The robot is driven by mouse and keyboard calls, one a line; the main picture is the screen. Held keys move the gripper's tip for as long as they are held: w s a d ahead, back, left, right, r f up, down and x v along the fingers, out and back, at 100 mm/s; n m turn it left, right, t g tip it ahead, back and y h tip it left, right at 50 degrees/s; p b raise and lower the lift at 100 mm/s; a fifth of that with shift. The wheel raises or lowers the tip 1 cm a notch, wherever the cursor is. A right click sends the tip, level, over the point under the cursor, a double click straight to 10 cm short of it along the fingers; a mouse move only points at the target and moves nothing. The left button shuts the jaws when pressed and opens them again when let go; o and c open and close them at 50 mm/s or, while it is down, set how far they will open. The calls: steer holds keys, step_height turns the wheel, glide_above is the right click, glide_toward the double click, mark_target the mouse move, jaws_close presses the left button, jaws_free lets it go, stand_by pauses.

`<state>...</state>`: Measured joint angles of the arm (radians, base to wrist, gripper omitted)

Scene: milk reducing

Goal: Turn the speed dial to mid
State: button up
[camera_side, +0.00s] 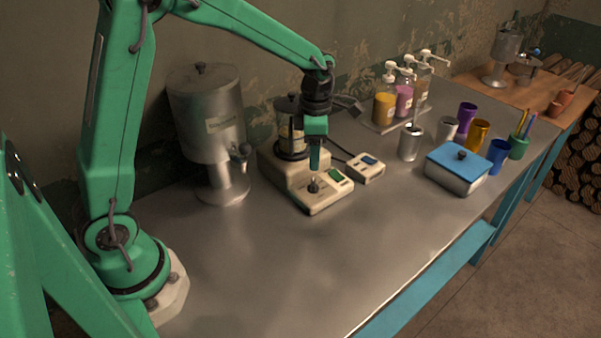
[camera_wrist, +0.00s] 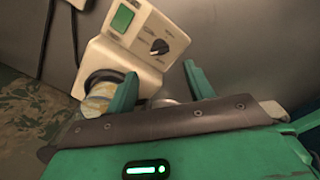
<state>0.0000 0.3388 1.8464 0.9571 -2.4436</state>
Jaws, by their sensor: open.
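The speed dial (camera_wrist: 160,46) is a small black knob with a pale pointer line on the cream machine's sloped front panel, with small marks around it. The cream machine (camera_side: 317,198) stands on the metal table, and it also shows in the wrist view (camera_wrist: 120,62). In the side view my gripper (camera_side: 314,168) points down just above the dial (camera_side: 313,187). In the wrist view my gripper (camera_wrist: 160,80) has its two green fingers spread apart, with nothing between them. Contact with the dial is not visible.
A steel urn (camera_side: 208,120) stands to the left. A blue-lidded box (camera_side: 458,165), cups and pump bottles (camera_side: 385,105) stand to the right. The front of the table is clear.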

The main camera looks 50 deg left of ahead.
mark_target(313, 182)
steer(key=shift+f, duration=0.25)
steer(key=shift+f, duration=3.8)
steer(key=shift+c, duration=0.2)
steer(key=c, duration=0.9)
